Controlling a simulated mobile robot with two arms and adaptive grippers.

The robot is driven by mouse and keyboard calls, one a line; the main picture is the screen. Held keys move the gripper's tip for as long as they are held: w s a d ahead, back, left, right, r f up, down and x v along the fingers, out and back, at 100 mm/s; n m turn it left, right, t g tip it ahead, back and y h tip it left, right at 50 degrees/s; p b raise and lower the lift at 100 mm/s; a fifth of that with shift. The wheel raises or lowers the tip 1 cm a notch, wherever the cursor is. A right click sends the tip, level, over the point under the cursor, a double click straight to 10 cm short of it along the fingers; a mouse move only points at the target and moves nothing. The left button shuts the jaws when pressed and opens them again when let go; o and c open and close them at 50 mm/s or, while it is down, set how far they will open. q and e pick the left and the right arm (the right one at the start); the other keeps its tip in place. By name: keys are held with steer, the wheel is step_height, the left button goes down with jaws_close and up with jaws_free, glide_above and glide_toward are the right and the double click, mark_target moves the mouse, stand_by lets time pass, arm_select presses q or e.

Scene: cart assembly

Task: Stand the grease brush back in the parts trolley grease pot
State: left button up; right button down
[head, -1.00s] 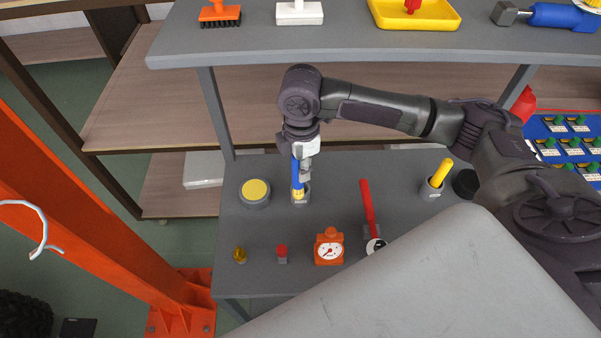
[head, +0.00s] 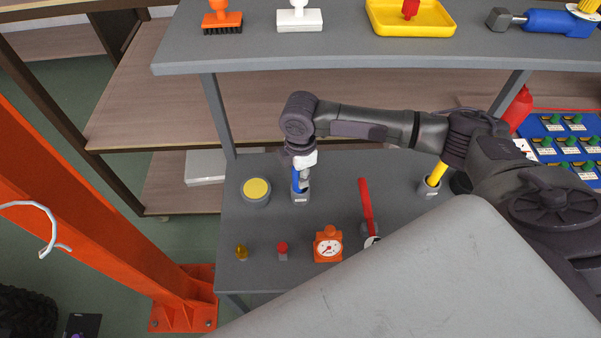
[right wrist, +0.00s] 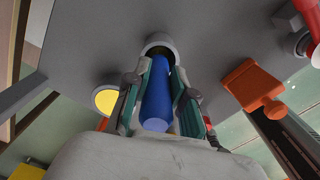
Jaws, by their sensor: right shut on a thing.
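The brush's blue handle (head: 296,178) stands about upright, its lower end inside a small grey pot (head: 301,198) with a white label, on the lower trolley shelf. My right gripper (head: 302,176) is shut on the handle just above the pot. In the right wrist view the blue handle (right wrist: 157,98) lies between the two fingers of my right gripper (right wrist: 163,85) and points into the round pot mouth (right wrist: 158,42). The bristles are hidden, and I cannot tell whether they touch the bottom. My left gripper is out of view.
A yellow-topped round tin (head: 256,191) stands left of the pot. A second pot (head: 428,191) holds a yellow handle at the right. An orange gauge (head: 328,246) and a red-handled tool (head: 366,205) lie in front. The upper shelf (head: 350,52) overhangs behind.

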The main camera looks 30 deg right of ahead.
steer(key=c, duration=1)
jaws_free()
steer(key=shift+f, duration=0.1)
steer(key=shift+f, duration=0.1)
steer(key=shift+r+b, duration=0.3)
steer(key=shift+b, duration=0.55)
step_height(320, 180, up, 6)
steer(key=shift+d+f+b, duration=0.1)
steer(key=shift+b, duration=0.25)
steer(key=shift+r, duration=0.55)
